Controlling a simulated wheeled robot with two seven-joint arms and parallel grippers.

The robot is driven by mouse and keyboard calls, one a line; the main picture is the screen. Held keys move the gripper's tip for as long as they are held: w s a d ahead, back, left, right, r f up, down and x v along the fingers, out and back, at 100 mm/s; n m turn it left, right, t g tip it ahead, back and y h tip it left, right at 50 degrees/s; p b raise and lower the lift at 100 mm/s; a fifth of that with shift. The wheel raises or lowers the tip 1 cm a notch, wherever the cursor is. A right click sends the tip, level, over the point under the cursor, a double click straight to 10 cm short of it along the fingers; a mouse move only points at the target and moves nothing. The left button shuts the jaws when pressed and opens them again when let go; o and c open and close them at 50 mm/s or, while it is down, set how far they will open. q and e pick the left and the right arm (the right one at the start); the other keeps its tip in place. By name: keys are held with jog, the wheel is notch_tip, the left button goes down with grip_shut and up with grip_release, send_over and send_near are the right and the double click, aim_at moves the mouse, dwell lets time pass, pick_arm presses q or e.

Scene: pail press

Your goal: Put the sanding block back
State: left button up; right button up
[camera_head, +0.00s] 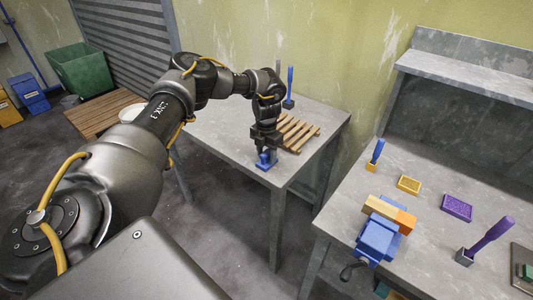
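My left arm comes in from the left and reaches over the far grey table. Its gripper (265,148) points down at the table's front corner, directly above a small blue object (266,160). The fingers overlap the blue object, so I cannot tell whether they are open or shut on it. Which thing is the sanding block is not certain. On the right bench lie a yellow block (409,185) and a purple block (457,207) with a speckled top, both flat and apart from any gripper. My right gripper is out of view.
A wooden pallet (298,132) and an upright blue-handled tool (290,85) are on the far table (225,130). A floor gap separates the tables.

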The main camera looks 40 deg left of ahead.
aim_at(267, 151)
pick_arm(q)
notch_tip(267, 151, up, 12)
jog(key=b, duration=0.2)
jog(key=shift+r, duration=0.2)
dwell(0.3)
dwell(0.4)
jog(key=shift+d, duration=0.1)
